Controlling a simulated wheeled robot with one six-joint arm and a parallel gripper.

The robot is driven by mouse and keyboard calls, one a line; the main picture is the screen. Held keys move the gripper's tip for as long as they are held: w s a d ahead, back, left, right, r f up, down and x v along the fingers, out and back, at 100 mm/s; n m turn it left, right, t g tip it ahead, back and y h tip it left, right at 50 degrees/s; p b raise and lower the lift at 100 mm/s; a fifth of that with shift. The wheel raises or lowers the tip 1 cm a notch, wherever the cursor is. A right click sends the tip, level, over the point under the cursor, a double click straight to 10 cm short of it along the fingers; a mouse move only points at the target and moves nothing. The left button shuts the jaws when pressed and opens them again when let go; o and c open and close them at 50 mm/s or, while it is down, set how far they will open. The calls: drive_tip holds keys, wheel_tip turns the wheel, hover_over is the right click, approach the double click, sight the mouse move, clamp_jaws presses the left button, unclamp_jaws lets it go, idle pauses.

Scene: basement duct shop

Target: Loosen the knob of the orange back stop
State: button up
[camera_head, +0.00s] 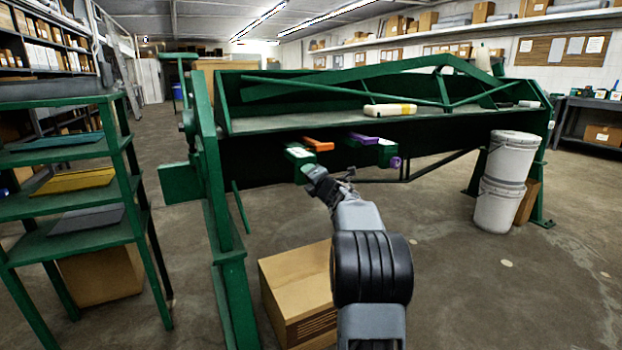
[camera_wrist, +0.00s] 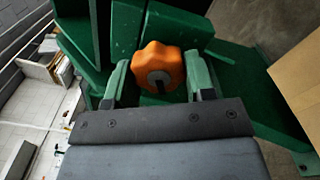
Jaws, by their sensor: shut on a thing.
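The orange back stop (camera_head: 317,144) sits on a green bracket at the front of the green bending machine, left of the purple back stop (camera_head: 362,138). Its orange lobed knob (camera_wrist: 158,68) fills the middle of the wrist view, with a grey centre. My gripper (camera_wrist: 159,82) has one finger on each side of the knob and is shut on it. In the head view my gripper (camera_head: 318,180) reaches up to the underside front of the orange stop's bracket, and the knob is hidden there.
A purple knob (camera_head: 395,162) hangs close to the right. A cardboard box (camera_head: 300,285) stands on the floor below my arm. A green shelf rack (camera_head: 85,233) stands at left, and white buckets (camera_head: 500,205) stand at right. Open floor lies at the lower right.

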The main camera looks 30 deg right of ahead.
drive_tip(key=shift+n, duration=0.4)
drive_tip(key=o, duration=0.9)
drive_tip(key=shift+s, duration=0.1)
drive_tip(key=s+a+p, duration=0.2)
drive_tip(key=s, duration=1.1)
drive_tip(key=shift+s, duration=0.25)
